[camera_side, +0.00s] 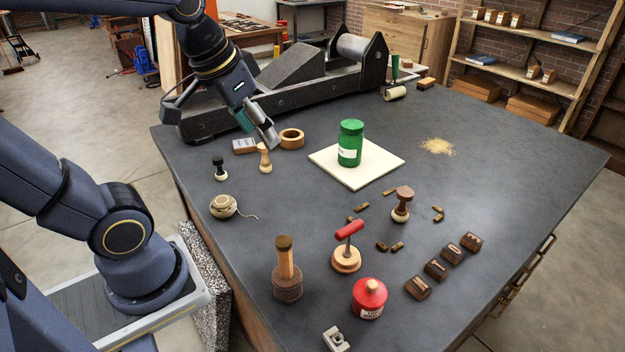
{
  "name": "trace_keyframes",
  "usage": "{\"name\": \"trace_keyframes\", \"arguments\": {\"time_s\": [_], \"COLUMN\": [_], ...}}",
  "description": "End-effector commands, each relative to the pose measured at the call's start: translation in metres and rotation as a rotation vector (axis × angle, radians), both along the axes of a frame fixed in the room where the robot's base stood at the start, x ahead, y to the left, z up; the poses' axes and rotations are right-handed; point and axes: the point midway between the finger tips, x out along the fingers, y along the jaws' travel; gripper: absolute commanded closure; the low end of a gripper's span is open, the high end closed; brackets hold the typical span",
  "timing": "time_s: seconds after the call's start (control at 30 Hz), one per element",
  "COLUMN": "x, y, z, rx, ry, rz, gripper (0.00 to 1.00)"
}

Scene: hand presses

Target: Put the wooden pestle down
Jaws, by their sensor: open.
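The light wooden pestle (265,163) stands upright on the dark worktop, its wider end down, left of the middle of the back half. My gripper (268,140) is at its top, tilted down from the upper left. The fingers are open. They overlap the upper end of the pestle in this view, and I cannot tell whether they touch it. The pestle's base appears to rest on the table.
A small grey block (244,146) and a wooden ring (292,139) flank the pestle closely. A black-topped stamp (220,170) and twine ball (223,206) stand left. A green jar (350,145) sits on a cream board (382,172). A large press (300,80) stands behind.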

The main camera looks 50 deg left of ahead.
Motion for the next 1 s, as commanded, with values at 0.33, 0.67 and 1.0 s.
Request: {"name": "trace_keyframes", "arguments": {"time_s": [0.33,0.67,1.0], "x": [-0.040,-0.039,-0.039], "y": [-0.026,-0.026,-0.026], "z": [-0.014,-0.014,-0.014], "rx": [0.001,0.001,0.001], "ry": [-0.087,-0.086,-0.086], "rz": [-0.071,-0.070,-0.070], "gripper": [0.37,0.37,0.37]}}
